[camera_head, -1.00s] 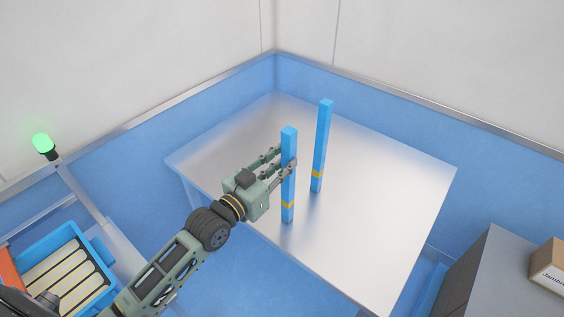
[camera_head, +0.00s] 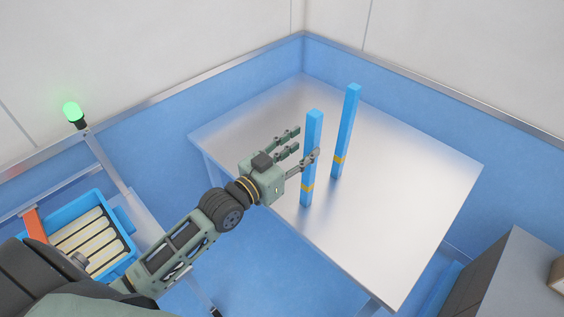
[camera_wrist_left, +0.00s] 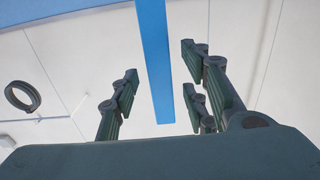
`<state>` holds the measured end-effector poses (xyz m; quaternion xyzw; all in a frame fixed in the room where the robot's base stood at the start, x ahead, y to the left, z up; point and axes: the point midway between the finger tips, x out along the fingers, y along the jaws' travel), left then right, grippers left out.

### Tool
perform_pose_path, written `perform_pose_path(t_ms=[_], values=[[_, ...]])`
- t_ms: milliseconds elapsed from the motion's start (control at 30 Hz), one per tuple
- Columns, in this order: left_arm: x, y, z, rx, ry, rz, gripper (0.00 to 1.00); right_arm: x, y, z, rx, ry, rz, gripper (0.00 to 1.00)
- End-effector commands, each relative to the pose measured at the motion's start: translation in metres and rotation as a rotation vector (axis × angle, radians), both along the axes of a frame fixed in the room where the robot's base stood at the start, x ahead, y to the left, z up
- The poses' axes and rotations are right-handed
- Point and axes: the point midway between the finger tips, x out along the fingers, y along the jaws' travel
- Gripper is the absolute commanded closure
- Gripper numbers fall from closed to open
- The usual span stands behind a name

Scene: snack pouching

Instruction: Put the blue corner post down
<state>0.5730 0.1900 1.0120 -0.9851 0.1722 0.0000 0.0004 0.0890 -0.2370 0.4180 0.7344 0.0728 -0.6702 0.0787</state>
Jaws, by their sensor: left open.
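Two blue corner posts, each with a yellow band low down, stand upright on the metal table (camera_head: 400,205). The nearer post (camera_head: 310,165) is beside my left gripper (camera_head: 300,148); the other post (camera_head: 348,130) stands behind it to the right. My left gripper is open, its fingers spread around or beside the nearer post. In the left wrist view a blue post (camera_wrist_left: 155,60) runs between the spread fingers (camera_wrist_left: 160,95), with gaps on both sides. My right gripper is not in view.
A blue crate (camera_head: 128,232) with several long pale items (camera_head: 92,235) stands at the lower left, near a green lamp (camera_head: 73,112). A grey cabinet (camera_head: 515,265) is at the lower right. Much of the tabletop right of the posts is clear.

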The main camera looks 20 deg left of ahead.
Motion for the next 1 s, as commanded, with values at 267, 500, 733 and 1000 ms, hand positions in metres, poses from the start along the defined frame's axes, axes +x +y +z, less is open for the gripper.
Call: perform_pose_path(t_ms=[267,500,733,1000], values=[[-0.055,0.019,-0.004,0.002,0.003,-0.001,0.58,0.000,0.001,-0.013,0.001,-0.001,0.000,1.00],[-0.086,0.031,-0.002,0.001,0.002,0.000,0.58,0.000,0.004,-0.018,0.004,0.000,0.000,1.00],[-0.096,0.034,0.000,-0.001,0.000,-0.001,0.58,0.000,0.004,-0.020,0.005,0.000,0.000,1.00],[-0.095,0.037,-0.006,0.002,0.010,0.006,0.58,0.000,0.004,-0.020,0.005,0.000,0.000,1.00]])
